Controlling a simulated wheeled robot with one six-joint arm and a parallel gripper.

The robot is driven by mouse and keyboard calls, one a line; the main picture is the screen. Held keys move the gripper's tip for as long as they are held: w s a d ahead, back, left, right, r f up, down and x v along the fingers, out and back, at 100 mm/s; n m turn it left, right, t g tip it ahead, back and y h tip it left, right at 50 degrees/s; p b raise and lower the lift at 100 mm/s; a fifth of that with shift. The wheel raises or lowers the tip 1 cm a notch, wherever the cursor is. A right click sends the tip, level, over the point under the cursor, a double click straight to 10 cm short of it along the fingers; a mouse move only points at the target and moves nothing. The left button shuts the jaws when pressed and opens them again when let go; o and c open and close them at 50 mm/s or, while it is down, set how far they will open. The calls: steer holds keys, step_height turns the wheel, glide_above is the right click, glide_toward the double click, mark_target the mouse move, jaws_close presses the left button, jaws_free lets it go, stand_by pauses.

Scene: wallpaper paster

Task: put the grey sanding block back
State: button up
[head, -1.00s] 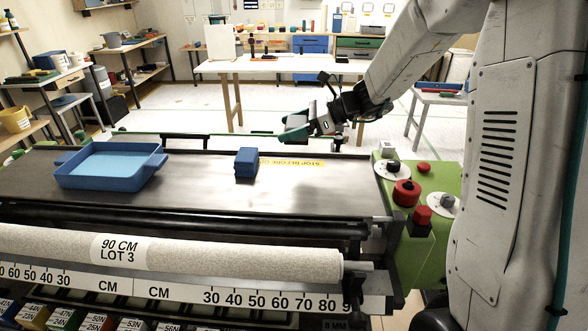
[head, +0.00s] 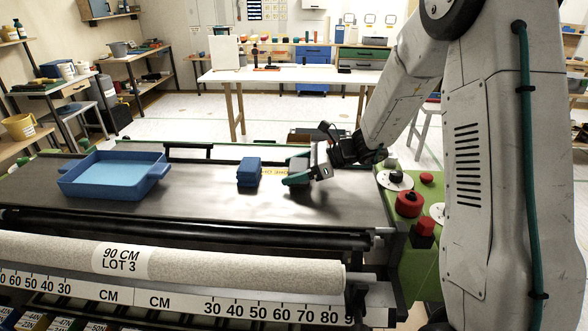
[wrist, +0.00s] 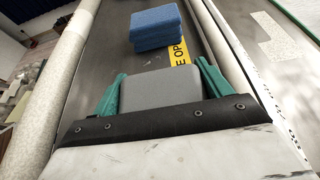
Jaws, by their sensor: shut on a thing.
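The grey sanding block (wrist: 158,90) is between the green fingers of my gripper (wrist: 160,88) in the wrist view. My gripper is shut on it. In the head view my gripper (head: 298,172) is low over the right part of the dark metal table (head: 210,200), and the grey block (head: 299,165) shows between the fingers. I cannot tell whether the block touches the table. A stack of blue blocks (head: 249,172) stands on the table just left of my gripper, and it also shows ahead in the wrist view (wrist: 155,30).
A blue tray (head: 113,175) sits on the left of the table. A wallpaper roll (head: 200,264) lies along the front edge. Red knobs (head: 409,204) are on the green panel at right. A yellow strip of lettering (wrist: 181,54) lies beyond the gripper. The table between tray and blue stack is clear.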

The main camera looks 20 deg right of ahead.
steer(key=shift+f, duration=0.1)
steer(key=shift+f, duration=0.1)
steer(key=o, duration=1)
steer(key=shift+f, duration=0.1)
